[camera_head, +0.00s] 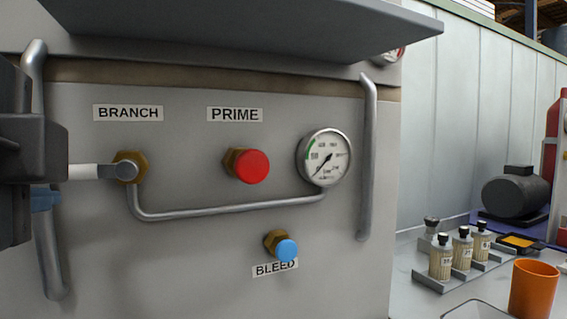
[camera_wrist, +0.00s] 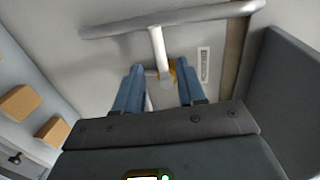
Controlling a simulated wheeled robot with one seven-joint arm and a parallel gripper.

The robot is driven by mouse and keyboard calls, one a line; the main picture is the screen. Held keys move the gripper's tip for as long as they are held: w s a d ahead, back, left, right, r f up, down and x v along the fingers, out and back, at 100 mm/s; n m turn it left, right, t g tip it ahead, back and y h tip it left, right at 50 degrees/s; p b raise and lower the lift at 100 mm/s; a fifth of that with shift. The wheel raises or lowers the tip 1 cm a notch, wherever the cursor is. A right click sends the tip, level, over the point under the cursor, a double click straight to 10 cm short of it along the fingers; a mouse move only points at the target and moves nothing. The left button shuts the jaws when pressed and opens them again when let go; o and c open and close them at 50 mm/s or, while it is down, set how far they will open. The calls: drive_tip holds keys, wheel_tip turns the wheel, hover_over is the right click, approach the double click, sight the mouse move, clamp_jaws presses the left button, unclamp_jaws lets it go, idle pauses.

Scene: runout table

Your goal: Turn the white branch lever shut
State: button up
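The white branch lever (camera_head: 88,171) lies level in the head view, pointing left from its brass valve fitting (camera_head: 130,166) under the BRANCH label (camera_head: 128,113). In the wrist view the lever (camera_wrist: 158,45) runs up from the brass fitting (camera_wrist: 172,72). My gripper (camera_head: 45,185) is at the left edge of the head view, over the lever's outer end, which it hides. In the wrist view my gripper's blue fingers (camera_wrist: 160,66) are spread, one to each side of the lever line, with gaps showing. Whether either finger touches the lever cannot be told.
A red PRIME knob (camera_head: 251,166), a gauge (camera_head: 324,157) and a blue BLEED knob (camera_head: 287,250) sit right of the lever. Upright grab bars stand at left (camera_head: 49,245) and right (camera_head: 368,160). A grey shelf (camera_head: 250,25) overhangs the panel.

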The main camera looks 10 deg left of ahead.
drive_tip(key=shift+d, duration=0.1)
drive_tip(key=w+d+f+n+t+h, duration=0.1)
drive_tip(key=w+d+f+n, duration=0.3)
drive_tip(key=f, duration=0.5)
drive_tip(key=w+d+f+n+h, duration=0.1)
drive_tip(key=w+d+f, duration=0.2)
drive_tip(key=d+f, duration=0.45)
drive_tip(key=s+d+f+n+h, duration=0.1)
drive_tip(key=s+d+f+n, duration=0.25)
drive_tip(key=d+f, duration=1.1)
drive_tip(key=s+d+f+n+h, duration=0.2)
drive_tip(key=s+d+f+n, duration=0.1)
drive_tip(key=s+d+f, duration=0.8)
drive_tip(key=s+d+r+h, duration=0.1)
drive_tip(key=s+d, duration=0.2)
drive_tip(key=s, duration=0.5)
drive_tip(key=s+d+r+h, duration=0.2)
drive_tip(key=s+d, duration=0.1)
drive_tip(key=s, duration=0.5)
drive_tip(key=shift+s+d+r, duration=0.2)
drive_tip(key=shift+s+d, duration=0.05)
drive_tip(key=shift+s, duration=0.1)
